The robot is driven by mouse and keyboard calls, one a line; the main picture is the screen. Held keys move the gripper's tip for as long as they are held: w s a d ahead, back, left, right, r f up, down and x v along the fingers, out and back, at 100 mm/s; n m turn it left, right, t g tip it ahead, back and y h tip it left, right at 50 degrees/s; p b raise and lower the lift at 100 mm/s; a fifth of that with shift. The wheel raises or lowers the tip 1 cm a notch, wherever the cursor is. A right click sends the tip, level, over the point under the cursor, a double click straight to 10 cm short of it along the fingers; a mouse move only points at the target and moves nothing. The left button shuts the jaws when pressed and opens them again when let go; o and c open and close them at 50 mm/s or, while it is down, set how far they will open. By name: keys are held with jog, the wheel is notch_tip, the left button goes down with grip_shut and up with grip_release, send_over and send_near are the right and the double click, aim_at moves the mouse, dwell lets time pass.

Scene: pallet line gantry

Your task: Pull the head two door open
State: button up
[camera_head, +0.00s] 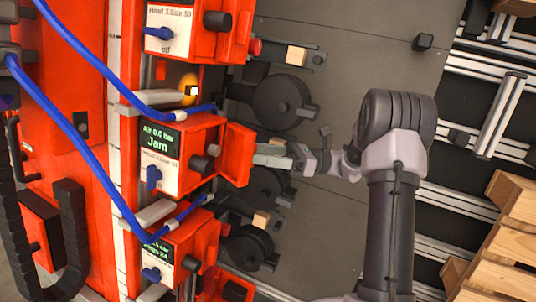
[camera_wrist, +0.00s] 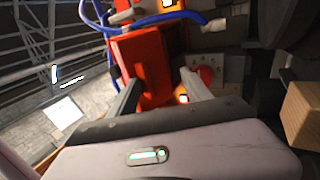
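The middle red head unit (camera_head: 182,155) on the red column has a display reading "Air 0.0 bar" and "Jam"; the number on its label is hard to read. A red door flap (camera_head: 238,153) stands at its right side, seen at an angle. My gripper (camera_head: 268,155) is just right of this flap, its fingers pointing left at the flap's edge. In the wrist view, the two fingers of my gripper (camera_wrist: 160,84) are spread apart, with a red block-like part (camera_wrist: 146,62) showing between and beyond them. I cannot tell whether they touch it.
Similar red head units stand above (camera_head: 200,25) and below (camera_head: 190,255). Blue hoses (camera_head: 80,55) run across the front. Dark round rollers (camera_head: 283,102) and small wooden blocks (camera_head: 297,56) lie behind the gripper. Wooden pallets (camera_head: 510,240) and metal rails (camera_head: 500,115) are at right.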

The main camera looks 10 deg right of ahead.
jog(key=shift+s+a+f, duration=0.1)
jog(key=shift+a, duration=0.15)
jog(key=shift+f, duration=0.2)
dwell(0.6)
jog(key=shift+d, duration=0.1)
jog(key=p+v, duration=0.4)
jog(key=v, duration=1.3)
jog(key=shift+d, duration=0.35)
